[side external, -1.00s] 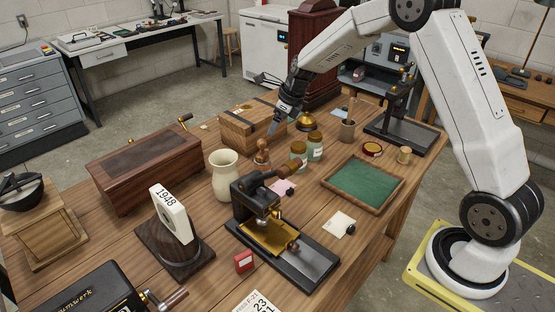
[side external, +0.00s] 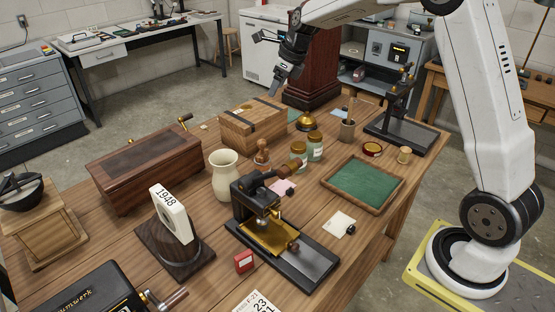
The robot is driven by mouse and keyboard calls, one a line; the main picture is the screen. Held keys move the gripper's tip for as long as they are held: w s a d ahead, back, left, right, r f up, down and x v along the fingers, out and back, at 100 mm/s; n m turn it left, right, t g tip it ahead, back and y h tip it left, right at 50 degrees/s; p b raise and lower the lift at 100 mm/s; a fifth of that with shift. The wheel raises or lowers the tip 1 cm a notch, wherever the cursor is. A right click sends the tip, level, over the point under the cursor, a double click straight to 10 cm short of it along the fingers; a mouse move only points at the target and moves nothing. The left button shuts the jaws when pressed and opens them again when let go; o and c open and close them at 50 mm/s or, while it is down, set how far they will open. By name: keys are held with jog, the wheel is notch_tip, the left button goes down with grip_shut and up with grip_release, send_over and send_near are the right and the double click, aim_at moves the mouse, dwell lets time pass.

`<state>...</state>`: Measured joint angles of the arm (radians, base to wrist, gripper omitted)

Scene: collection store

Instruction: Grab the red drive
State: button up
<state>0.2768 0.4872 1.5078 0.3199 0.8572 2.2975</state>
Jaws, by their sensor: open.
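A small red block-like thing with a pale label (side external: 244,261), which looks like the red drive, stands on the wooden table near the front, left of the black and brass press. My gripper (side external: 279,80) is high above the far side of the table, over the wooden box with dark bands, well apart from the red drive. It is open and I see nothing between its fingers.
The press (side external: 268,232) stands close to the red drive on the right. A 1948 display on a dark stand (side external: 172,223) is to its left, a cream vase (side external: 224,174) behind. A banded wooden box (side external: 249,124) and brass bell (side external: 306,122) stand farther back. A green-lined tray (side external: 359,183) lies right.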

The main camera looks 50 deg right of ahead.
notch_tip(320, 180, up, 7)
jog(key=m+t+h, duration=0.7)
jog(key=m, duration=0.6)
send_over(245, 262)
jog(key=s+d, duration=0.1)
jog(key=s, duration=0.1)
jog(key=s+a+n+t+y, duration=0.2)
jog(key=s+n, duration=0.1)
jog(key=n, duration=0.3)
jog(key=f, duration=3.2)
jog(key=shift+w+a, duration=0.1)
jog(key=shift+w, duration=0.1)
jog(key=shift+x, duration=1.3)
